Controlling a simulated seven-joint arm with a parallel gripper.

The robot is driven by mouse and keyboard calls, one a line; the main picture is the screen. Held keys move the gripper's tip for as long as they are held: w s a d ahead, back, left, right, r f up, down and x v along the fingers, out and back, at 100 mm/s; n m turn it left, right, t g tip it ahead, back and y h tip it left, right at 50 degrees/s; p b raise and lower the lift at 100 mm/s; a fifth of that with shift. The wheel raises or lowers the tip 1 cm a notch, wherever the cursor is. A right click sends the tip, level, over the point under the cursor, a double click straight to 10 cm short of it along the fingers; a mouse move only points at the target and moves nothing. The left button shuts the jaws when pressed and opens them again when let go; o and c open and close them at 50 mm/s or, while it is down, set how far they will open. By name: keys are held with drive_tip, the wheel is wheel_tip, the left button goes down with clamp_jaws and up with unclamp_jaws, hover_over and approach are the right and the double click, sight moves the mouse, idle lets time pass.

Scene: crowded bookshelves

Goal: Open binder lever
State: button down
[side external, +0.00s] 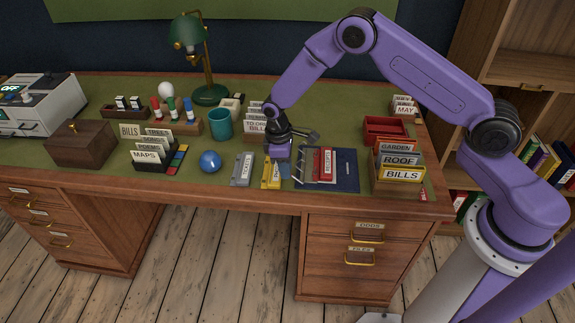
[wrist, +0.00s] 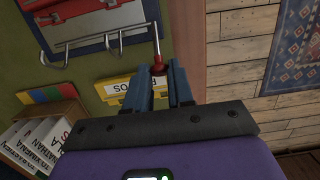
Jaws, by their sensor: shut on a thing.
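The open binder (side external: 345,172) lies on the desk, dark blue with metal rings along its left side. Its rings (wrist: 90,42) also show at the top of the wrist view. The binder lever (wrist: 157,48) is a thin metal rod with a red knob (wrist: 158,69) at its end. My gripper (wrist: 160,84) has its two blue-grey fingers around the knob end, shut on it. In the side view my gripper (side external: 279,157) is low over the binder's upper left, and the lever is hidden there.
Yellow (side external: 271,174) and grey (side external: 243,168) label holders lie left of the binder. A card box (side external: 400,172) stands right of it, a red tray (side external: 386,128) behind. A blue ball (side external: 209,161) and a teal cup (side external: 220,124) are further left. The desk's front edge is close.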

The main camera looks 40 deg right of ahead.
idle(0.4)
drive_tip(key=c, duration=1)
unclamp_jaws()
drive_tip(key=shift+w+a+r, duration=0.3)
drive_tip(key=shift+r, duration=2.55)
drive_tip(key=shift+w+a+r, duration=0.35)
drive_tip(key=shift+r, duration=2.55)
drive_tip(key=shift+w+a+r, duration=0.3)
drive_tip(key=shift+r, duration=2.55)
drive_tip(key=shift+s, duration=0.1)
drive_tip(key=s+d+r+n, duration=0.1)
drive_tip(key=s+r, duration=0.2)
drive_tip(key=s, duration=0.6)
drive_tip(key=s+d+r+n+t, duration=0.1)
drive_tip(key=s+r, duration=0.1)
drive_tip(key=s, duration=0.7)
drive_tip(key=s+d+r+n, duration=0.1)
drive_tip(key=s+r, duration=0.2)
drive_tip(key=s, duration=0.5)
drive_tip(key=shift+n+y, duration=0.3)
drive_tip(key=shift+y, duration=0.4)
drive_tip(key=s+d, duration=0.1)
drive_tip(key=s, duration=0.2)
drive_tip(key=s+d, duration=0.2)
drive_tip(key=s, duration=0.1)
drive_tip(key=s+d+f, duration=0.1)
drive_tip(key=s+d, duration=0.1)
drive_tip(key=s, duration=0.2)
drive_tip(key=shift+d, duration=0.2)
